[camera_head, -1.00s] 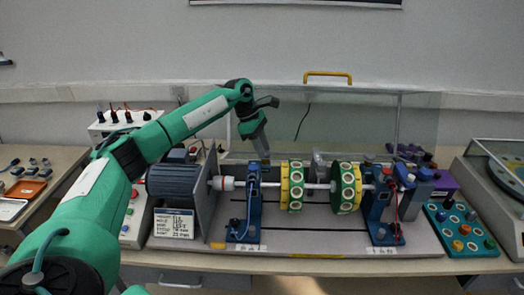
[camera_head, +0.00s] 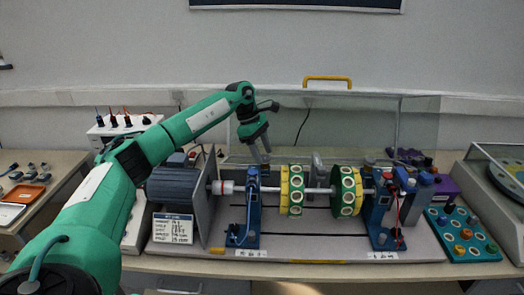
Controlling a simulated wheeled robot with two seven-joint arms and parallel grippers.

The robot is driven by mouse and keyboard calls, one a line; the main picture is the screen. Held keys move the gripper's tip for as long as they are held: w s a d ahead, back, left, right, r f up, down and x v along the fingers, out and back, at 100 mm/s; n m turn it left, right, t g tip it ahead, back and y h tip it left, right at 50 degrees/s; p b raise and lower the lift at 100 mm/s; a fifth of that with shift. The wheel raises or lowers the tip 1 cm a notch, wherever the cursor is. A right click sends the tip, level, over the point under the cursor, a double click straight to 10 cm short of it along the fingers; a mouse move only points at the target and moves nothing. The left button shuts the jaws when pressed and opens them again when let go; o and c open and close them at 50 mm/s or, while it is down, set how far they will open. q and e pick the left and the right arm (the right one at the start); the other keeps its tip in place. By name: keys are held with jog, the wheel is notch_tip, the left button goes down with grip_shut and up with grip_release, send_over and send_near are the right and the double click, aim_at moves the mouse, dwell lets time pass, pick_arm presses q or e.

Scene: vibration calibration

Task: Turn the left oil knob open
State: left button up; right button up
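The left blue bearing stand (camera_head: 253,210) stands on the grey rig base, with the shaft running through it. The left oil knob is too small or too hidden at its top for me to make out. My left gripper (camera_head: 262,157) points down just above and slightly right of this stand's top. Its fingers look close together, but I cannot tell whether they are open or shut, or whether they touch the stand. A similar right blue stand (camera_head: 380,215) has a small red part on top. My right gripper is not in view.
A grey motor (camera_head: 174,187) with a label card (camera_head: 172,228) sits left of the stand. Two yellow-green discs (camera_head: 346,192) are on the shaft. A clear guard with a yellow handle (camera_head: 327,78) rises behind. A teal button panel (camera_head: 464,234) is at right.

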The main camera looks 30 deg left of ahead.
pick_arm(q)
jog(key=shift+r, duration=0.1)
jog(key=b+v, duration=0.2)
jog(key=v, duration=1.1)
jog(key=shift+r+b, duration=0.3)
jog(key=shift+r, duration=0.05)
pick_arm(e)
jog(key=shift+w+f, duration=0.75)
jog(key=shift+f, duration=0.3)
pick_arm(q)
jog(key=shift+a, duration=0.1)
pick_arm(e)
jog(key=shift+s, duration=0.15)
